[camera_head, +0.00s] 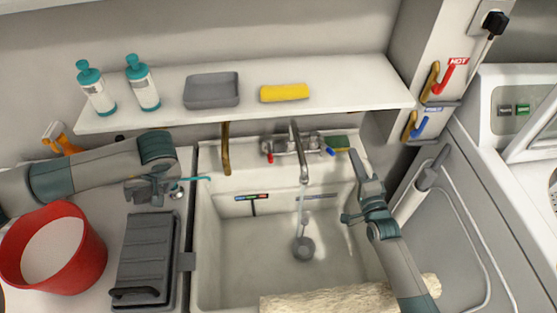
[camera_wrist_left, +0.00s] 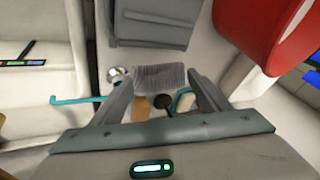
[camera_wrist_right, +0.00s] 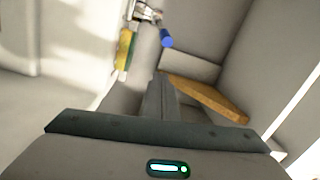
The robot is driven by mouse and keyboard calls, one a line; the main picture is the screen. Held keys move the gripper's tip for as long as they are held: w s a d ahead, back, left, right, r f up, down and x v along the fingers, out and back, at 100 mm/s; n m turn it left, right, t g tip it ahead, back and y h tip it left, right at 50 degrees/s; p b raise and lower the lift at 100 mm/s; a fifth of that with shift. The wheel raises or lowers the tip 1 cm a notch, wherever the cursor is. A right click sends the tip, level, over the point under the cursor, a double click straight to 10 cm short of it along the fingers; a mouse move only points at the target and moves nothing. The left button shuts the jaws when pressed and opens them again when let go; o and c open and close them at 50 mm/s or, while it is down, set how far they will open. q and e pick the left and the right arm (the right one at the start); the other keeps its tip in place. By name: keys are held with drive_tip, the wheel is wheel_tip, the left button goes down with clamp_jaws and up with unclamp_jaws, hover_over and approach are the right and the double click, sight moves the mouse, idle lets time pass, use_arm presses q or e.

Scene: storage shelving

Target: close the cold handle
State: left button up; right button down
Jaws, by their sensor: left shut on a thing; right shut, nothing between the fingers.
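The chrome tap (camera_head: 297,158) at the back of the sink has a blue-tipped handle (camera_head: 328,152) on its right and a red-tipped one (camera_head: 270,158) on its left. A thin water stream seems to fall from the spout. The blue handle also shows in the right wrist view (camera_wrist_right: 167,39). My right gripper (camera_head: 356,154) is shut and empty, to the right of the blue handle and apart from it. My left gripper (camera_head: 150,192) is over the left counter, its fingers apart around a grey-bristled brush (camera_wrist_left: 160,78), partly hidden.
A green-yellow sponge (camera_head: 338,142) lies right of the tap. A brown bracket (camera_wrist_right: 207,97) is close to my right fingers. Red and blue levers (camera_head: 419,127) sit on the right pillar. A red bucket (camera_head: 90,250) and a grey box (camera_head: 147,260) stand left. A shelf (camera_head: 235,118) overhangs the tap.

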sight(322, 144)
use_arm(q)
drive_tip(key=shift+f+b, duration=0.5)
drive_tip(key=shift+f, duration=0.25)
drive_tip(key=shift+r+p, duration=0.35)
use_arm(e)
drive_tip(key=a, duration=0.4)
drive_tip(key=shift+w+f, duration=0.3)
use_arm(q)
drive_tip(key=shift+r, duration=0.15)
use_arm(e)
drive_tip(key=shift+a+r+h, duration=0.1)
drive_tip(key=shift+a+h, duration=0.05)
drive_tip(key=shift+h, duration=0.15)
